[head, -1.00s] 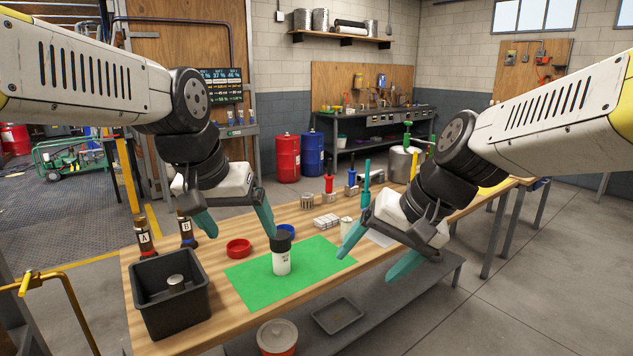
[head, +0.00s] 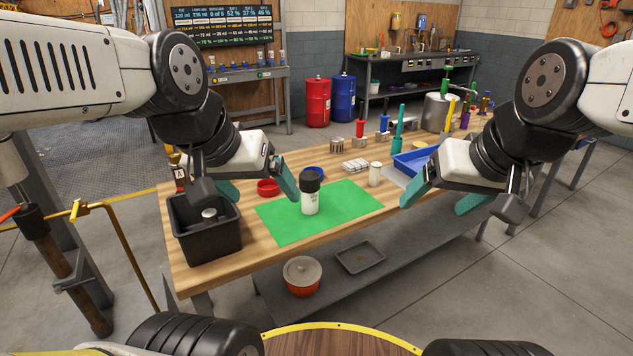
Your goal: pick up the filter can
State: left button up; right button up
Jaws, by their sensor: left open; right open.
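A white can with a black top (head: 310,192) stands upright on the green mat (head: 345,206). Its label is too small to read. A smaller plain white cylinder (head: 375,174) stands near the mat's back right edge; I cannot tell for sure which one is the filter can. My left gripper (head: 265,198) is open and empty, left of the black-topped can, with one finger close to it in the picture. My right gripper (head: 432,207) is open and empty, to the right of the mat over the bench's front side.
A black bin (head: 205,243) with a small metal lidded item stands at the bench's left end. A red ring dish (head: 268,187) and a blue one lie behind the mat. A blue tray (head: 405,164) sits at right. An orange pot (head: 302,276) is on the lower shelf.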

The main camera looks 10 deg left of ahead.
aim_at(310, 203)
jog(key=i+j+z, duration=0.3)
jog(key=i+j, duration=0.35)
jog(key=i, duration=0.2)
